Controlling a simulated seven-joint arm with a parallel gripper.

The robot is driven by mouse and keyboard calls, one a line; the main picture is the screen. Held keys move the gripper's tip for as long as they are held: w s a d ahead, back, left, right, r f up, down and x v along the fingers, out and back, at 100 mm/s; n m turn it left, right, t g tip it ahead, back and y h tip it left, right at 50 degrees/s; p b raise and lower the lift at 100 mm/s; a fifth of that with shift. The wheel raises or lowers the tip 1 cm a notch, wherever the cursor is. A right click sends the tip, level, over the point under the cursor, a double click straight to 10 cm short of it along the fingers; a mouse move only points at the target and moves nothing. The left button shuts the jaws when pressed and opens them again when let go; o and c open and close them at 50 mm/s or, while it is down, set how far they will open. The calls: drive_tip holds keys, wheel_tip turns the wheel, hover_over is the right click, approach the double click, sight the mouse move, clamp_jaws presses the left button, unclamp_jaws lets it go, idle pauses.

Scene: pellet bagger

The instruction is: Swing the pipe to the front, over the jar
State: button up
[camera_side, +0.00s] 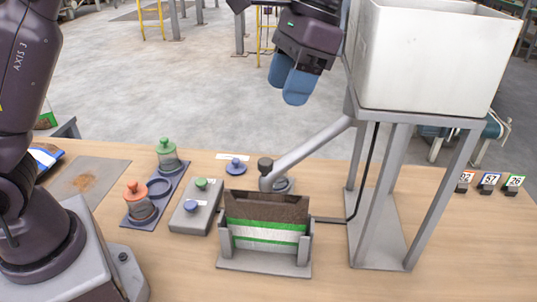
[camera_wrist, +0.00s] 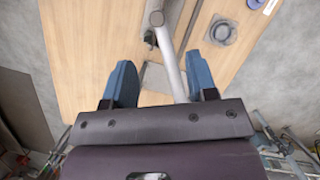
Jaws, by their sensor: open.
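The grey pipe (camera_side: 312,148) slopes down to the left from under the white hopper (camera_side: 425,55). I cannot tell which jar is meant; none shows clearly under the spout.
A bag holder (camera_side: 264,262) with a brown-topped bag (camera_side: 265,208) stands at the front. A grey box (camera_side: 192,218) with green and blue knobs is left of it. A blue knobbed lid (camera_side: 236,167) lies behind. The hopper's stand (camera_side: 379,240) rises at right.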

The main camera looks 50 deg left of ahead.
sight(267, 160)
drive_tip(key=shift+g, duration=0.4)
drive_tip(key=x, duration=0.4)
drive_tip(key=w+x, duration=0.1)
drive_tip(key=x, duration=0.7)
drive_tip(key=shift+d+f, duration=0.35)
drive_tip(key=shift+f, duration=0.25)
drive_tip(key=shift+w, duration=0.1)
drive_tip(key=shift+c, duration=0.2)
clamp_jaws()
